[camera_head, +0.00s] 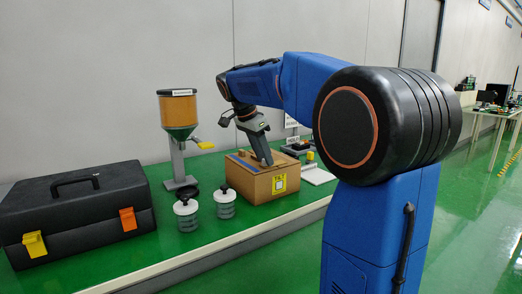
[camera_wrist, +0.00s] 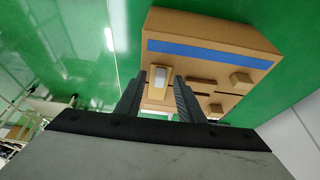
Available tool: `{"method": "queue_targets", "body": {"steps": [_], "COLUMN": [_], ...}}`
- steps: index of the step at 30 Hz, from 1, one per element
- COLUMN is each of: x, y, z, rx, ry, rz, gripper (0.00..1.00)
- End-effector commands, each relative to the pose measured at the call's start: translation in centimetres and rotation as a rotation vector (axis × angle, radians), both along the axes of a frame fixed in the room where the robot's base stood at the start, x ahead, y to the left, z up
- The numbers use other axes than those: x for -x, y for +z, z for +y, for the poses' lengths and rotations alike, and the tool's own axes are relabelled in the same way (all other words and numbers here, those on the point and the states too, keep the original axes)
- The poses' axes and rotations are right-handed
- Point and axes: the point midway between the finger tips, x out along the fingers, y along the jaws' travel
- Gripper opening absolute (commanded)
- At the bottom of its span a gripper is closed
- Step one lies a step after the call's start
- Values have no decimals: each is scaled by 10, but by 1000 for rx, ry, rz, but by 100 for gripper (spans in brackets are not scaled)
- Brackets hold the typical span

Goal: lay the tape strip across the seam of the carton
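The brown carton (camera_head: 257,184) stands on the green bench in the head view, and its top shows in the wrist view (camera_wrist: 215,30). A blue strip (camera_wrist: 208,53) lies along one side of its top. A thin dark line (camera_wrist: 198,93), perhaps the seam, crosses the top near small tan blocks (camera_wrist: 242,83). My gripper (camera_head: 263,163) points down at the carton top. In the wrist view my gripper (camera_wrist: 161,76) has its fingers apart, with a tan piece with a pale patch (camera_wrist: 159,80) between the tips. I cannot tell whether they touch it, or which piece is the tape strip.
A black toolbox (camera_head: 75,210) fills the bench's left end. A hopper on a stand (camera_head: 179,115) is behind, with two lidded jars (camera_head: 187,215) (camera_head: 225,203) in front. Small items and a pale flat board (camera_head: 318,175) lie right of the carton. The front bench strip is clear.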

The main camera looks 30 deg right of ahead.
Motion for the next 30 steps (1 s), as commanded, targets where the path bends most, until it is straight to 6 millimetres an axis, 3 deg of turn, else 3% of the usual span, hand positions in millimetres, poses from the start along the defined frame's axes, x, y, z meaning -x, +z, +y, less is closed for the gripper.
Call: {"method": "queue_targets", "body": {"steps": [5,24,30], "x": [0,1,1], "y": [13,126,150], "z": [6,53,62], "rx": [0,0,1], "ry": [0,2,1], "rz": [-1,-2,-1], "gripper": [35,35,35]}}
